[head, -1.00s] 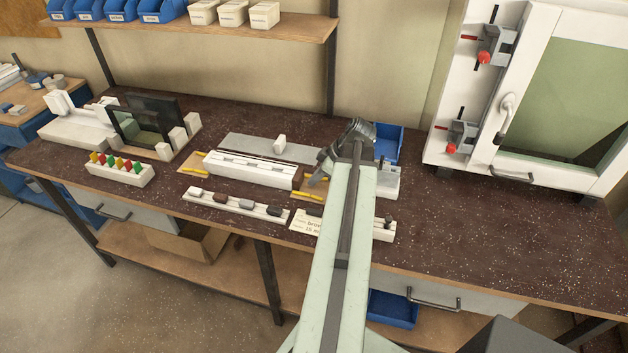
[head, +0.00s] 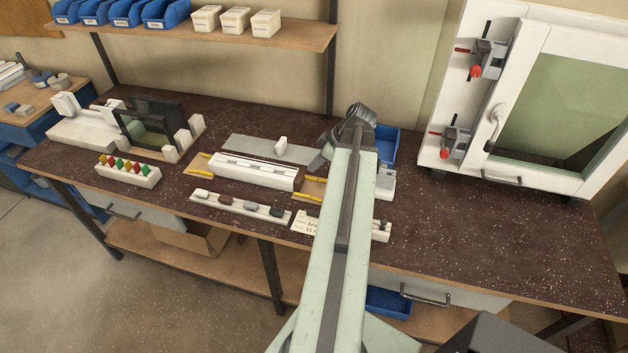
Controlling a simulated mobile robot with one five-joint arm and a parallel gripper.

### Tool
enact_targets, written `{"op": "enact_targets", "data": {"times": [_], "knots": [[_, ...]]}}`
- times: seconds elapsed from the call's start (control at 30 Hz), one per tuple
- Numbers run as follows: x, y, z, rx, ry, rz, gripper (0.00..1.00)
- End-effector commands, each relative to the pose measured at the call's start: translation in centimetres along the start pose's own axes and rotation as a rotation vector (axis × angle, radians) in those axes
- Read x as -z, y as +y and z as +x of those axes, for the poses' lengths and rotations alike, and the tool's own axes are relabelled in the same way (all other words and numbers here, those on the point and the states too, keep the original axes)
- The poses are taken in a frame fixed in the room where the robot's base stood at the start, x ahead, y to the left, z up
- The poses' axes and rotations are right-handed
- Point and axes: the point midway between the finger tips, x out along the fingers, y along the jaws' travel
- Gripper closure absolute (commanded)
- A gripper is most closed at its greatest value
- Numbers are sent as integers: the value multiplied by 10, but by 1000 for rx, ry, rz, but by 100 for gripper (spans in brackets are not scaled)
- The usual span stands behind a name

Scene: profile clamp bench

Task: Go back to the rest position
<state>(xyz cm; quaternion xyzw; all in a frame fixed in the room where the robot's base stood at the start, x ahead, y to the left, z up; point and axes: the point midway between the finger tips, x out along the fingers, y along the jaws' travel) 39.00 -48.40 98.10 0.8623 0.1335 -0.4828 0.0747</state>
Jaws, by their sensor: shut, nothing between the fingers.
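My gripper (head: 318,163) is at the far end of my pale green arm, low over the bench near the right end of the white profile clamp block (head: 255,170). It is shut and empty. My arm hides part of it, and I cannot tell whether it touches anything. The clamp block lies on the dark speckled bench (head: 480,230), with yellow strips at both ends. A white rail (head: 240,208) with several small blocks lies in front of it.
A blue bin (head: 386,143) stands just right of my gripper. A white window frame (head: 540,95) with red-knobbed clamps stands at the back right. A rack with coloured pegs (head: 128,172) is on the left. A shelf (head: 200,35) runs above. The bench's right front is clear.

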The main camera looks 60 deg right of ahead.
Motion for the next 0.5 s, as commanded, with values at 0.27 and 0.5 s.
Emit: {"op": "enact_targets", "data": {"times": [0.27,0.5], "knots": [[0,0,1,0,0,0,100],[75,-36,46,84,0,-137,100]]}}
